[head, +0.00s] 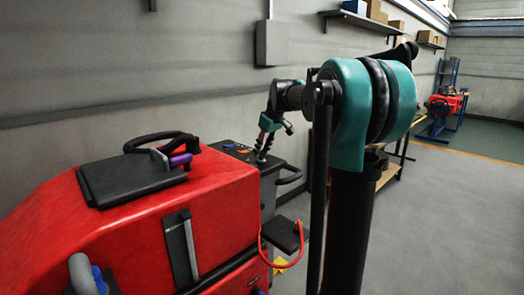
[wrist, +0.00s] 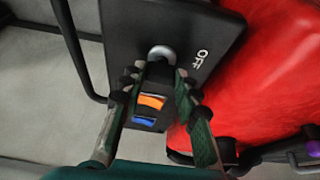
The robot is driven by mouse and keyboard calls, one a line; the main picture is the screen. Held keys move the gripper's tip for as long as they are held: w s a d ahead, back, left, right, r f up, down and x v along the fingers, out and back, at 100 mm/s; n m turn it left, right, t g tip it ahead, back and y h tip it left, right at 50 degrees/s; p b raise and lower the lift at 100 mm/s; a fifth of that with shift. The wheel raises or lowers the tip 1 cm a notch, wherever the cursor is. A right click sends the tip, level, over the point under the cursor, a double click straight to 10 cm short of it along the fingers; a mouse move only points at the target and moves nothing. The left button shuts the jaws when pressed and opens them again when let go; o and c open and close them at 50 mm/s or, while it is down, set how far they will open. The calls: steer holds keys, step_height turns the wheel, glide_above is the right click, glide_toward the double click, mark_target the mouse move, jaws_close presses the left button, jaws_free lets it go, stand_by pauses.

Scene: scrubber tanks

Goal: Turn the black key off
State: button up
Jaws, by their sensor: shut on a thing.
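The control panel (wrist: 124,22) is a dark plate on the red scrubber, and it also shows in the head view (head: 228,148). A round silver key switch (wrist: 161,52) sits on it beside a white OFF label (wrist: 200,59). In the head view my gripper (head: 262,154) reaches down to the panel.
An orange rocker switch (wrist: 151,102) and a blue one (wrist: 144,121) lie close to the fingers. The red scrubber body (head: 120,235) fills the lower left, with a black handle (head: 288,176) beside the panel. Grey floor is clear at the right.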

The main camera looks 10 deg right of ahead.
steer(key=o, duration=1.2)
steer(key=shift+c, duration=0.2)
steer(key=shift+r, duration=0.1)
steer(key=v, duration=1.2)
steer(key=shift+s, duration=0.15)
